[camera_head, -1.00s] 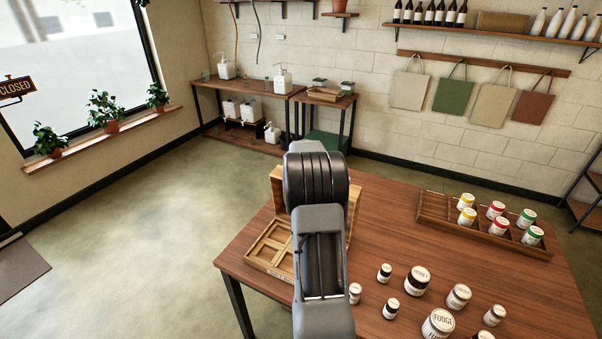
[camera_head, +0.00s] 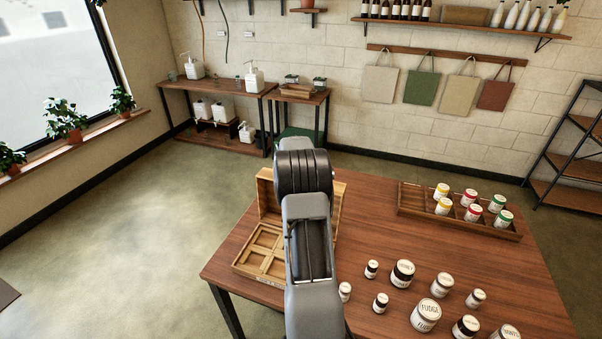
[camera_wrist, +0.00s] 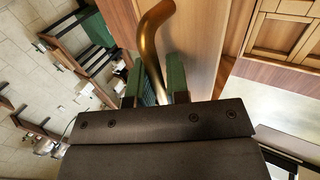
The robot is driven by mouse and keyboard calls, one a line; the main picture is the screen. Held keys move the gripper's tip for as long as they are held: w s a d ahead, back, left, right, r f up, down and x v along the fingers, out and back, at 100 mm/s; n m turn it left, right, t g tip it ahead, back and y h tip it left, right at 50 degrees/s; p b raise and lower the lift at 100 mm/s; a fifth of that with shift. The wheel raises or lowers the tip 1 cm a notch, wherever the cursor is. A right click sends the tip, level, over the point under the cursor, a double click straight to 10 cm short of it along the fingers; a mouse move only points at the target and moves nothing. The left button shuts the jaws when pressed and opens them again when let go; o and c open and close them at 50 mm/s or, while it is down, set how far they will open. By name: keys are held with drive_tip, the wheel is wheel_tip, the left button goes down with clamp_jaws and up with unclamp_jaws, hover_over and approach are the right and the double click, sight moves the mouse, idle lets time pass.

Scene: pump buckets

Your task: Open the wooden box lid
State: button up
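The wooden box (camera_head: 250,262) sits at the left end of the table, with its compartments exposed; they also show in the wrist view (camera_wrist: 285,35). Its lid (camera_head: 267,197) stands raised at the back of the box, partly hidden by my arm. In the wrist view the lid's wooden face (camera_wrist: 200,40) carries a curved brass handle (camera_wrist: 152,35). My gripper (camera_wrist: 155,82) has its two green fingers apart, with the handle's lower part between them. A gap seems to show beside the handle; contact is unclear. In the head view my arm hides the fingers.
Several labelled jars (camera_head: 428,315) stand at the table's front right. A wooden tray (camera_head: 410,208) with colourful jars is at the back right. The middle of the table (camera_head: 365,225) is clear. A side table with pump bottles (camera_head: 254,80) stands by the wall.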

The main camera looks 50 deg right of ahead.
drive_tip(key=o, duration=0.4)
drive_tip(key=shift+s+f, duration=0.1)
drive_tip(key=shift+f, duration=0.15)
drive_tip(key=shift+a, duration=0.1)
drive_tip(key=b+v, duration=0.3)
drive_tip(key=v, duration=1.1)
drive_tip(key=shift+d+r, duration=0.2)
drive_tip(key=shift+r, duration=0.15)
drive_tip(key=shift+c, duration=0.4)
